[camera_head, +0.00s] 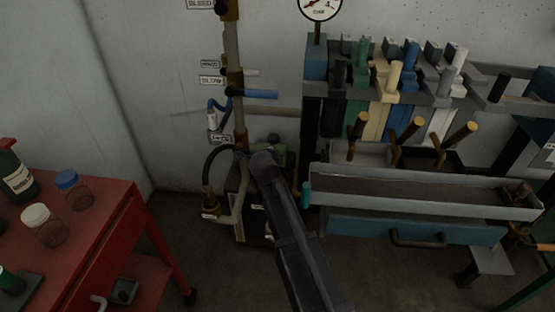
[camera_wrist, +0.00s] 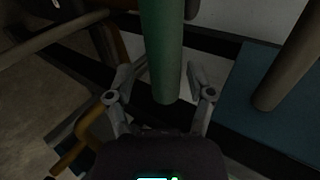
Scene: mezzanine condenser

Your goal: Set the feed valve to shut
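My gripper (camera_wrist: 160,78) is open in the wrist view. A green rod-like handle (camera_wrist: 164,55) stands between its two fingers, with a gap visible on each side. In the head view a small teal-green handle (camera_head: 306,194) shows just right of my dark arm, at the left end of the bench; I cannot tell for sure that it is the same one. My gripper is not clearly visible in the head view. Valve fittings sit on the wall pipe, including a blue lever (camera_head: 226,92). The labels are too small to read, so I cannot tell which is the feed valve.
A red cart (camera_head: 95,235) with jars and a green bottle (camera_head: 18,172) stands at left. A blue drawer (camera_head: 370,229) lies under a long pale tray (camera_head: 420,205) at right. Several coloured levers rise behind it. In the wrist view a brown rod (camera_wrist: 288,62) is close at right.

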